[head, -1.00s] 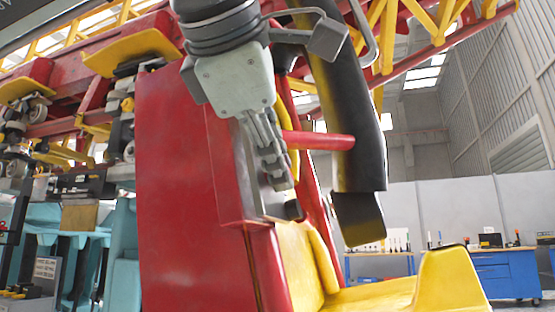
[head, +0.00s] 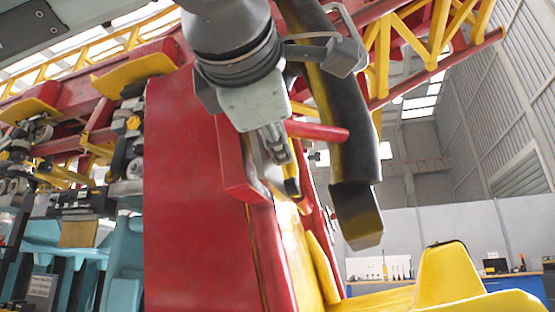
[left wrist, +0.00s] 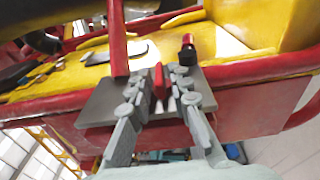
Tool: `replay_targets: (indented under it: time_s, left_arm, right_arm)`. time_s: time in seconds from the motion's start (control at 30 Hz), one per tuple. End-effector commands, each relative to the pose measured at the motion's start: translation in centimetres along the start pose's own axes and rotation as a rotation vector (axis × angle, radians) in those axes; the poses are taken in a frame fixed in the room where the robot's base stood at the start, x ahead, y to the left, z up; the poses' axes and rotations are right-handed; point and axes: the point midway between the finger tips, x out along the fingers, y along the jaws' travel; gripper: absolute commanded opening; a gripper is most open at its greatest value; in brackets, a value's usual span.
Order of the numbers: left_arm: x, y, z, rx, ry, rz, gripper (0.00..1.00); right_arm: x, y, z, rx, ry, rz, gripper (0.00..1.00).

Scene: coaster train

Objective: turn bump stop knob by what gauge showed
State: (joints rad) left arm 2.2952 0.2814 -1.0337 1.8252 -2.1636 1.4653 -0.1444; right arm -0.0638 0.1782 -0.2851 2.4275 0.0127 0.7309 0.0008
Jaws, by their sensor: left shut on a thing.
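My left gripper (head: 277,150) reaches down beside the upper edge of the red car body (head: 195,190) in the head view. In the left wrist view its two fingers (left wrist: 158,92) are closed around a small upright red piece (left wrist: 158,76), in front of a grey plate (left wrist: 100,105). This piece looks like the knob, though the fingers hide part of it. A small black and red part (left wrist: 187,50) stands just beyond the right finger. I cannot make out a gauge or its reading. My right gripper is not in view.
A yellow seat (head: 450,278) and a thick black and yellow restraint (head: 345,130) with a red bar (head: 318,131) are close to the left arm. Yellow and red track (head: 440,40) runs overhead. A blue workbench (head: 530,290) stands far off at the right.

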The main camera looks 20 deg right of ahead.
Motion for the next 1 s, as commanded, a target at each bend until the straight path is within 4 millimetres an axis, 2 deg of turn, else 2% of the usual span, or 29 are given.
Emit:
replay_targets:
  time_s: [0.4,0.97,1.0]
  left_arm:
    - [-0.03,-0.42,0.21,-0.019,-0.004,0.197,0.0]
    - [0.0,-0.45,0.22,-0.024,-0.004,0.227,0.0]
    - [0.0,-0.45,0.22,-0.023,-0.004,0.227,0.23]
  right_arm:
    - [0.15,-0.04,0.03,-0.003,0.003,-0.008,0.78]
    - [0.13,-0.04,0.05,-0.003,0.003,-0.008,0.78]
    - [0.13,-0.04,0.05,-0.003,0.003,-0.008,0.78]
